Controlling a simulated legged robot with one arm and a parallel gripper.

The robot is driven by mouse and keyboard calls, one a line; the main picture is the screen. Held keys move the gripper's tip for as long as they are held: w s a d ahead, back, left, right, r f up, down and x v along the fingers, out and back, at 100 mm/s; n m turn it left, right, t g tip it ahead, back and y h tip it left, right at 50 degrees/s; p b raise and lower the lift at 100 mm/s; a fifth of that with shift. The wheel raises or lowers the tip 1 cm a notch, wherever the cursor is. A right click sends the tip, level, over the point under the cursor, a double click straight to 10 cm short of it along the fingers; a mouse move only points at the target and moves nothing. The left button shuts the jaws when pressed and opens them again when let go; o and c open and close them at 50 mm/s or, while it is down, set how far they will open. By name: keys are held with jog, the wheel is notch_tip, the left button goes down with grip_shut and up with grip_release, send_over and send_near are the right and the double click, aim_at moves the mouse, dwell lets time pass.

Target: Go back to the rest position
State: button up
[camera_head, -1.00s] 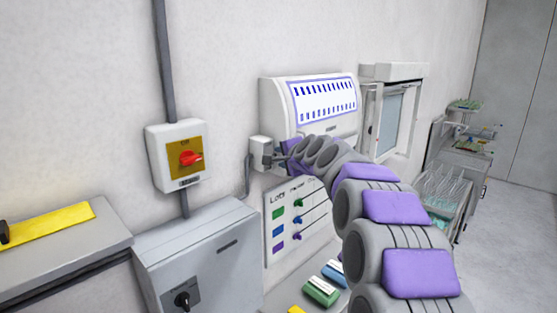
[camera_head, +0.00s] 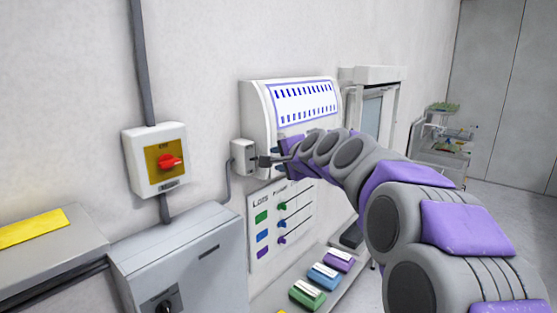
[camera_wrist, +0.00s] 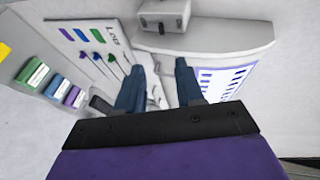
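My gripper (camera_wrist: 158,82) shows in the wrist view with its two blue-grey fingers apart and nothing between them. In the head view my gripper (camera_head: 268,160) is small and partly hidden, at the end of my purple and grey arm, beside the small grey box (camera_head: 243,156) at the left of the white wall unit (camera_head: 257,112). The wrist view shows the grey box (camera_wrist: 164,14) beyond the fingers. I cannot tell whether the fingers touch anything.
A panel (camera_head: 262,258) with coloured knobs hangs below the wall unit. Green, blue and purple blocks (camera_head: 322,277) lie on a shelf. A red rotary switch (camera_head: 170,161) and a grey cabinet (camera_head: 190,265) stand left. Open floor (camera_head: 500,230) lies at right.

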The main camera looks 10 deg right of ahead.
jog(key=s+a+f+n+g+b, duration=0.45)
jog(key=s+f, duration=0.65)
jog(key=f, duration=0.3)
jog(key=s+a+f+n+g+b, duration=0.4)
jog(key=s+a+f+b, duration=0.15)
jog(key=s+f, duration=0.7)
jog(key=s+d+f+n+g+h+b, duration=0.1)
jog(key=s+d+f+g+b, duration=0.1)
jog(key=s+f, duration=0.5)
jog(key=s+d+f+n+g+h+b, duration=0.1)
jog(key=s+f+b, duration=0.3)
jog(key=s+f, duration=0.4)
jog(key=s+d+f+n+g+h+b, duration=0.1)
jog(key=s+d+f+n+g+b, duration=0.2)
jog(key=s+f, duration=0.4)
jog(key=s+g, duration=0.1)
jog(key=s, duration=0.3)
jog(key=shift+s+f, duration=0.2)
jog(key=shift+s, duration=0.1)
jog(key=shift+n, duration=0.25)
